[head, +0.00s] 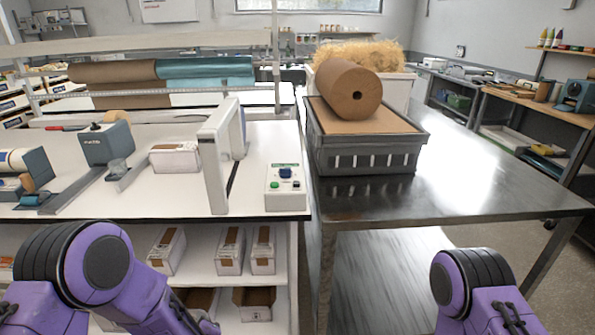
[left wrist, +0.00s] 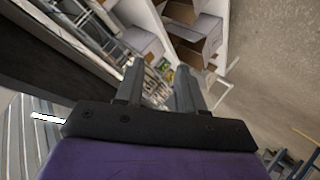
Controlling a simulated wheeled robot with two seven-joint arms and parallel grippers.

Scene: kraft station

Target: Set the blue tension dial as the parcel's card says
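The blue tension dial (head: 285,172) sits on top of a small white control box (head: 285,200), near the front right corner of the white bench. A small white and brown parcel (head: 175,158) lies on the bench, left of a white arch. No readable card shows on it. In the left wrist view my left gripper (left wrist: 157,85) has its two fingers apart with nothing between them, below bench height near the shelves. My right gripper is out of view; only my right arm shows.
The white arch (head: 212,165) stands between parcel and control box. A tape dispenser (head: 107,145) is at left. A grey crate (head: 365,155) with a brown paper roll (head: 347,88) stands on the steel table (head: 460,190). Several cartons fill the shelf (head: 200,280) below the bench.

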